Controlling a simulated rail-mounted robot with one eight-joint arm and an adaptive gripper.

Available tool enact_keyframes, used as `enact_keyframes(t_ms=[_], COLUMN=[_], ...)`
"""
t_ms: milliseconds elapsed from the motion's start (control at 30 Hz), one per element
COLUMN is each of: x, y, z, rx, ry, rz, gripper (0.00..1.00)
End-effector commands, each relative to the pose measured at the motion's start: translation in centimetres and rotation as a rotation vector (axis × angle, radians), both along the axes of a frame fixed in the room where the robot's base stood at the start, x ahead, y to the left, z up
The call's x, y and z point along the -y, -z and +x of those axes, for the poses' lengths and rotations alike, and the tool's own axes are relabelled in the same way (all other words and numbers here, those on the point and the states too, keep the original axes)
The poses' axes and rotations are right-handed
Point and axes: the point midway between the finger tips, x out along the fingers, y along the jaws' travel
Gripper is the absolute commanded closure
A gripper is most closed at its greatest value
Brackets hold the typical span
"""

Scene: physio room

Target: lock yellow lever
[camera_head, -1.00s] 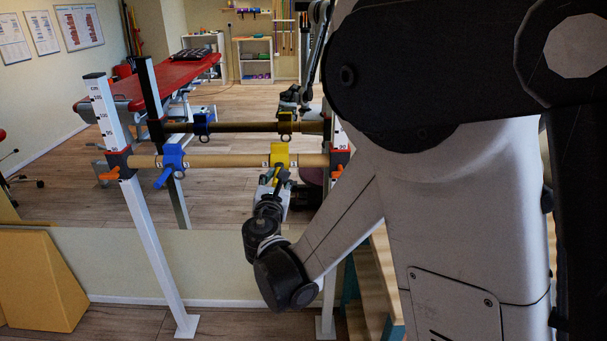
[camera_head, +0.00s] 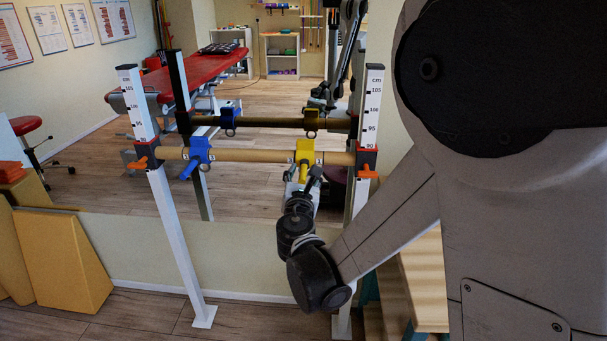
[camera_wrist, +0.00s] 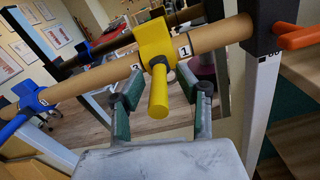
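The yellow clamp (camera_head: 305,150) sits on the wooden bar (camera_head: 255,156) near its right end. In the wrist view its yellow lever (camera_wrist: 158,92) points down toward the camera from the clamp body (camera_wrist: 154,40). My gripper (camera_head: 306,182) is just in front of the clamp. In the wrist view my gripper (camera_wrist: 160,88) is open, with one green-padded finger on each side of the lever. Gaps show between both fingers and the lever. A blue clamp (camera_head: 199,153) with a blue lever sits on the bar's left part.
White scaled posts (camera_head: 173,225) carry the bar at both ends, with orange levers (camera_head: 141,163) at the brackets. A mirror behind the bar reflects the clamps and my arm. A yellow wedge (camera_head: 60,260) stands at left. Wooden steps (camera_head: 425,285) stand at lower right.

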Motion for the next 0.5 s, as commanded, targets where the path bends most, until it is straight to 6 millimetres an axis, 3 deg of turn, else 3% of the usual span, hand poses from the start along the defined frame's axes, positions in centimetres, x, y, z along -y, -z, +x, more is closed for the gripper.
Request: enact_keyframes(t_ms=[267, 500], x=[-0.2, -0.7], y=[0.0, 0.0], z=[-1.2, -5.6], rx=[0.000, 0.000], ry=[-0.002, -0.003], rz=[0.000, 0.000], gripper=[0.66, 0.66])
